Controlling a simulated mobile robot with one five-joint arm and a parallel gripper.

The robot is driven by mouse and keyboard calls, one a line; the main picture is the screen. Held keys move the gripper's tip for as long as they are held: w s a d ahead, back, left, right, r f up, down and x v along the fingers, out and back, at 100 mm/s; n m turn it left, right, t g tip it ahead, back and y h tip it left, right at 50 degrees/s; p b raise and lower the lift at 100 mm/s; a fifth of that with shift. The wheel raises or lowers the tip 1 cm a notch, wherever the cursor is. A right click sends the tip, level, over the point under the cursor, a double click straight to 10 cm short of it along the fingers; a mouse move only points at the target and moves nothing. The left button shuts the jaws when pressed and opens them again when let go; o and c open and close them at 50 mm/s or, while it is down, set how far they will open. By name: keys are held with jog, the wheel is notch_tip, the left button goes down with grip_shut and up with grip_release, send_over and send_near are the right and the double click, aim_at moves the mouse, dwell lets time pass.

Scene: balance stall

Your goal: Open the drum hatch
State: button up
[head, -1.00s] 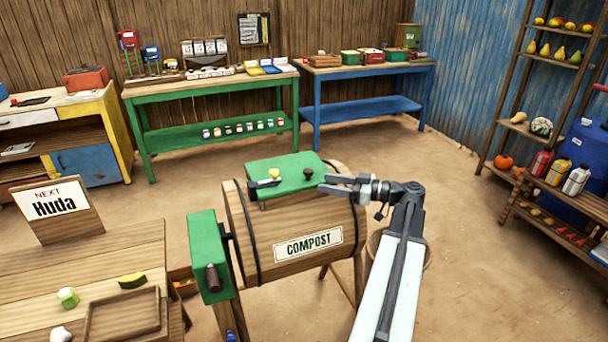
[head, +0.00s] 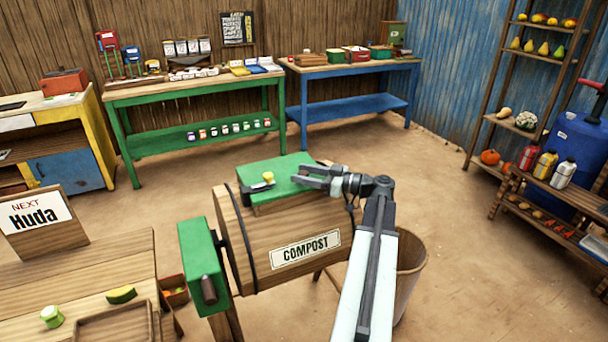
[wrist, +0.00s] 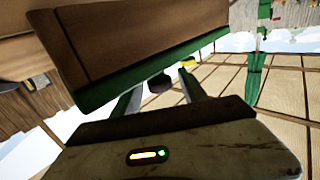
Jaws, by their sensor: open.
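The wooden compost drum (head: 285,225) lies on its side on a stand, with a green crank box at its left end. Its green hatch (head: 278,167) lies shut on top, with a yellow-knobbed latch (head: 268,177) near its left end. My gripper (head: 299,173) is open over the hatch, fingers pointing left, and hides the dark hatch knob in the head view. In the wrist view the dark knob (wrist: 160,83) shows between the two open fingers; contact cannot be told. The yellow latch knob (wrist: 187,63) is just beyond the fingers there.
A wooden table (head: 120,255) with a "NEXT Huda" sign (head: 42,220) stands left of the drum. A bucket (head: 410,280) stands right of the drum, by my arm. Green (head: 195,92) and blue (head: 345,66) benches stand behind, with clear floor before them.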

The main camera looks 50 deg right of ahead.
jog(key=shift+w, duration=0.2)
grip_shut()
dwell(1.3)
